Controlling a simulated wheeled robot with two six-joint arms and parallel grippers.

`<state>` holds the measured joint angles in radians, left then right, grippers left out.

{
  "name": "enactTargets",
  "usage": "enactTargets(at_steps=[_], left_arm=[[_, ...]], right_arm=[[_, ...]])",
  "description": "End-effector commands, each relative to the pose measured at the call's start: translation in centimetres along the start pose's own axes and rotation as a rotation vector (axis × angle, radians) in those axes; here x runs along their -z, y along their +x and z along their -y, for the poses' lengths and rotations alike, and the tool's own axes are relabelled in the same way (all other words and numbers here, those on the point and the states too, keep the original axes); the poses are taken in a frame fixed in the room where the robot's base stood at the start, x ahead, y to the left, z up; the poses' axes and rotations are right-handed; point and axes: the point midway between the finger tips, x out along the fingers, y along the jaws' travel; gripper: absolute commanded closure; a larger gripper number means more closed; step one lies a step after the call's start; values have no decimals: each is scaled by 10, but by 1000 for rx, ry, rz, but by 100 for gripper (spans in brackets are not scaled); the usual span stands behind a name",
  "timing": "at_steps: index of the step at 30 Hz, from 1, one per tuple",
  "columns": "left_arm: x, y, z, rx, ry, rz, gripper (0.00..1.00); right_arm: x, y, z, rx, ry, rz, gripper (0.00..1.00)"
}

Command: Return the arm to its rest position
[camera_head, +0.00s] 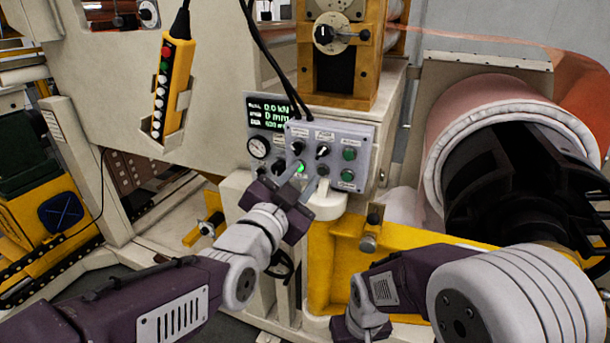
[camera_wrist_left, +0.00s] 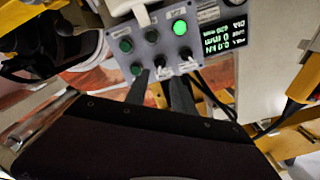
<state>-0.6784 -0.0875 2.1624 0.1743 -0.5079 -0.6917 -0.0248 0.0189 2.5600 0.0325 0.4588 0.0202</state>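My left gripper (camera_head: 302,181) is raised in front of the lower part of a grey control box (camera_head: 335,133). Its two fingers are apart with nothing between them, and they point up at the box. In the left wrist view the fingers (camera_wrist_left: 160,92) overlap the box's edge near a black knob; I cannot tell if they touch it. A green button (camera_head: 300,167) on the box is lit and also shows in the wrist view (camera_wrist_left: 180,27). My right arm is folded low at the right; part of its gripper (camera_head: 355,328) shows at the bottom edge, with its fingers not clearly visible.
A lit display (camera_head: 268,109) sits left of the box. A yellow pendant (camera_head: 172,88) hangs at upper left. A copper roll (camera_head: 490,120) with a black core is at right. A yellow frame (camera_head: 345,260) stands below the box, close to both arms.

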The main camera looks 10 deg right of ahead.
Motion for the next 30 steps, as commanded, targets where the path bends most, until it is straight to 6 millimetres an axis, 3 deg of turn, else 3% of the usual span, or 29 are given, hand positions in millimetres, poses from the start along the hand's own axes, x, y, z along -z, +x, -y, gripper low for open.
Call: enactTargets(at_steps=[5, 8, 9, 11, 12, 14, 15, 18, 21, 25, 27, 30], left_arm=[[-3, 1, 10, 17, 0, 10, 70], [-27, 1, 56, 100, 0, 80, 70], [-50, -3, 80, 141, 0, 138, 70], [-98, -16, 105, 173, -7, 267, 70], [-134, -30, 112, 173, -36, 367, 70], [-186, -56, 114, 161, -109, 524, 70], [-218, -77, 110, 149, -173, 629, 70], [-283, -140, 83, 118, -368, 897, 70], [-321, -203, 40, 85, -569, 1144, 70], [-334, -262, -12, 51, -753, 1388, 70], [-332, -283, -27, 57, -822, 1477, 70], [-330, -295, -35, 86, -891, 1543, 70]], right_arm=[[0, -3, 0, 0, 0, 0, 100], [1, -14, 0, 0, 0, 0, 100], [2, -20, 0, 0, 0, 0, 100], [3, -28, 0, 0, 0, 0, 100], [3, -32, 1, 0, 0, 0, 100], [4, -37, 1, 0, 0, 0, 100], [4, -40, 1, 0, 0, 0, 100], [5, -46, 1, 0, 0, 0, 100], [5, -48, 1, 0, 0, 0, 100], [5, -46, 1, 0, 0, 0, 100], [5, -46, 1, 0, 0, 0, 100], [5, -46, 1, 0, 0, 0, 100]])
